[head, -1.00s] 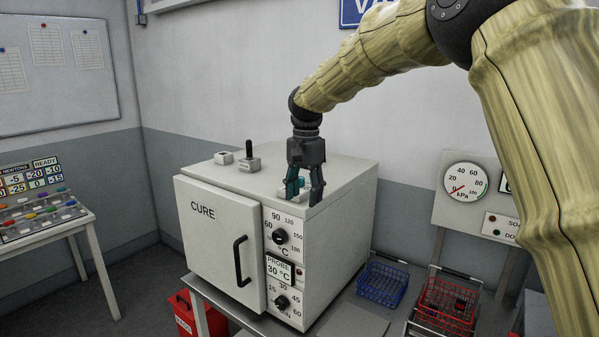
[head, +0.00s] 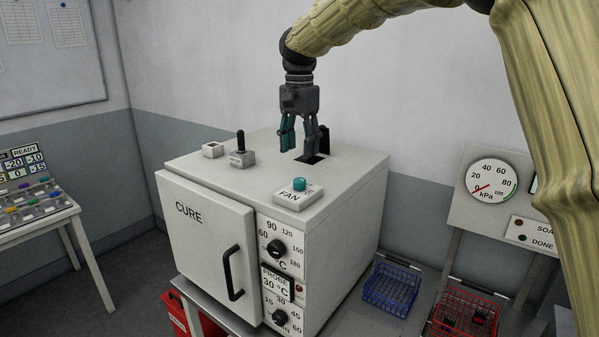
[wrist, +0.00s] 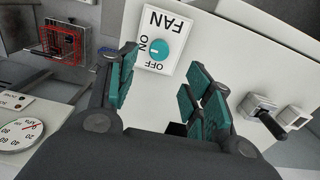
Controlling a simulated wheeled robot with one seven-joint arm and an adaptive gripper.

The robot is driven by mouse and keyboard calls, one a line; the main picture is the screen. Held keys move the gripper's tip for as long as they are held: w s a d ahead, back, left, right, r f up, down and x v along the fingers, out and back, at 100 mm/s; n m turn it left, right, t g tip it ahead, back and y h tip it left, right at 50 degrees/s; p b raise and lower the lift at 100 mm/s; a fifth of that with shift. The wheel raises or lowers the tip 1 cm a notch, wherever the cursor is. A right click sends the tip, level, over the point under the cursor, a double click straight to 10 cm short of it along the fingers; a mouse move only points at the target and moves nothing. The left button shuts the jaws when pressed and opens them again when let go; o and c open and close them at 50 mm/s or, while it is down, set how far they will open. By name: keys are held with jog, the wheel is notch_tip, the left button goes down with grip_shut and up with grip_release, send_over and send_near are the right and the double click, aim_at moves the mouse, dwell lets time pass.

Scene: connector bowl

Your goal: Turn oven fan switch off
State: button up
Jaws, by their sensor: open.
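The fan switch (head: 299,185) is a round teal knob on a white box labelled FAN (head: 290,198), on top of the white oven (head: 343,186) near its front edge. In the wrist view the knob (wrist: 154,49) sits between printed ON and OFF marks.
A black-handled lever (head: 241,150) and a small white block (head: 213,150) stand on the oven top to the left. A black upright part (head: 323,140) stands close behind my gripper. A blue basket (head: 391,289) and a red basket (head: 465,312) are at the right.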

aim_at(300, 179)
notch_tip(300, 179, down, 7)
jog(key=p, duration=0.3)
jog(key=shift+f, duration=0.15)
jog(key=shift+s+f, duration=0.25)
jog(key=shift+f, duration=0.15)
jog(key=shift+w+f, duration=0.2)
jog(key=shift+f, duration=0.1)
jog(key=shift+s+r, duration=0.1)
jog(key=c, duration=1.1)
